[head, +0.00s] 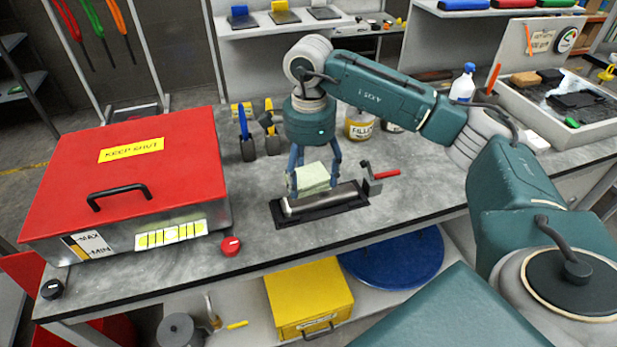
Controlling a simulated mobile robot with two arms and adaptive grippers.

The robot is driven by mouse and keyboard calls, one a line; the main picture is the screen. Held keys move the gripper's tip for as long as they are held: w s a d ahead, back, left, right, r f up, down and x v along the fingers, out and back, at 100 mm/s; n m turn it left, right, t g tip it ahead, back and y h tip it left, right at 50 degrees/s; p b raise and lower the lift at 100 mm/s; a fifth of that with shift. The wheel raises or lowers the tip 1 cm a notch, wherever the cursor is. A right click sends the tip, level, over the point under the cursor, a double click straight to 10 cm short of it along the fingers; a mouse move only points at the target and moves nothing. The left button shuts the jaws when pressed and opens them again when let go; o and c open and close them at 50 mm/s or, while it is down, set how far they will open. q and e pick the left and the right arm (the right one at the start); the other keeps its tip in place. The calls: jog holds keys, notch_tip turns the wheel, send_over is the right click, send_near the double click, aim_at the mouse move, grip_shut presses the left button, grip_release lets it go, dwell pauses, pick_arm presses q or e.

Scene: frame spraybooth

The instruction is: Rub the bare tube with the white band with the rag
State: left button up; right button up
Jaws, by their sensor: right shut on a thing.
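The bare metal tube (345,193) lies in a black cradle (318,212) on the grey workbench. Its white band cannot be made out and may be hidden under the rag. My right gripper (314,182) points down and is shut on the pale rag (313,176). It holds the rag over the left part of the tube, at or just above its surface; I cannot tell if they touch. My left gripper is not in view.
A red-lidded box (130,170) fills the bench's left. A red-handled clamp (374,179) stands at the cradle's right end. A red cap (231,246) lies near the front edge.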

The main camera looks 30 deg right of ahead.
notch_tip(320, 180, up, 2)
jog(key=shift+w+a+p, duration=0.1)
jog(key=shift+a+p, duration=0.05)
jog(key=shift+p, duration=0.3)
jog(key=shift+r+p, duration=0.3)
jog(key=shift+r, duration=0.25)
